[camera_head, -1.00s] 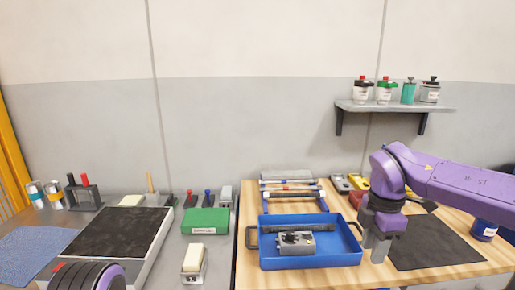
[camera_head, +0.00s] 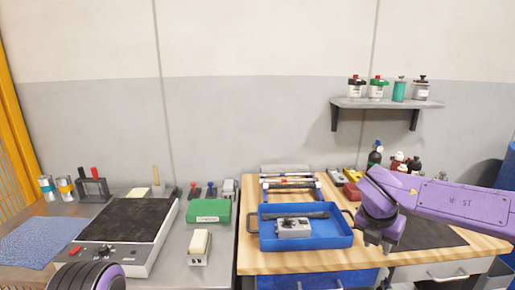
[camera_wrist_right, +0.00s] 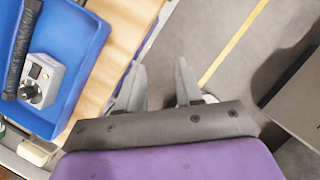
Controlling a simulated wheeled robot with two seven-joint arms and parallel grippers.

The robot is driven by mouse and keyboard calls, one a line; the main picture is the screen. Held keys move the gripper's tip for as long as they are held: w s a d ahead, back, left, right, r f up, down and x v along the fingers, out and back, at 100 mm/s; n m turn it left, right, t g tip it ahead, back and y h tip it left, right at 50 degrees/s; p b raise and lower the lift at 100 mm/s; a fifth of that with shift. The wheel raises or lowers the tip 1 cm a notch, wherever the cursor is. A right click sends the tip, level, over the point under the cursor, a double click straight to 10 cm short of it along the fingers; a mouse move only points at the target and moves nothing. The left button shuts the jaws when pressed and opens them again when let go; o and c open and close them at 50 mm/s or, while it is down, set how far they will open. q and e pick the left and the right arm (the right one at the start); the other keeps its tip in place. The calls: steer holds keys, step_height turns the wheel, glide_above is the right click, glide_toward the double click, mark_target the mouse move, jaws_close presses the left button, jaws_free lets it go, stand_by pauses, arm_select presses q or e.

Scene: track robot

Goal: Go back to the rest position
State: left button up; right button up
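My right gripper (camera_head: 378,243) hangs at the end of my purple right arm, just right of the blue tray and near the front edge of the wooden bench. In the right wrist view its two grey fingers (camera_wrist_right: 161,80) stand apart with nothing between them, over the floor beyond the bench edge. My purple and black left arm shows only as a rounded part at the lower left of the head view. My left gripper is out of sight.
A green box (camera_head: 208,211) and a black-topped plate (camera_head: 120,222) are on the left. A shelf (camera_head: 390,103) with bottles hangs behind. Floor (camera_wrist_right: 235,40) is clear beside the bench.

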steer(key=s+a+f+n+t+h, duration=0.1)
steer(key=s+f+n+t, duration=0.25)
steer(key=f+n, duration=0.9)
steer(key=s+a+f+n+t+h, duration=0.15)
steer(key=s+f+n, duration=0.25)
steer(key=f+n, duration=0.9)
steer(key=s+d+f+n+g+y, duration=0.1)
steer(key=s+f+n, duration=0.2)
steer(key=s, duration=0.5)
steer(key=s+d+f+n+g, duration=0.1)
steer(key=s+f+n, duration=0.3)
steer(key=s, duration=0.4)
steer(key=s+d+f+n+g+y, duration=0.1)
steer(key=s+f+n, duration=0.3)
steer(key=s, duration=0.4)
steer(key=shift+s+d+f+n+g+y, duration=0.2)
steer(key=shift+d+n+g+y, duration=0.2)
steer(key=shift+n+g, duration=0.3)
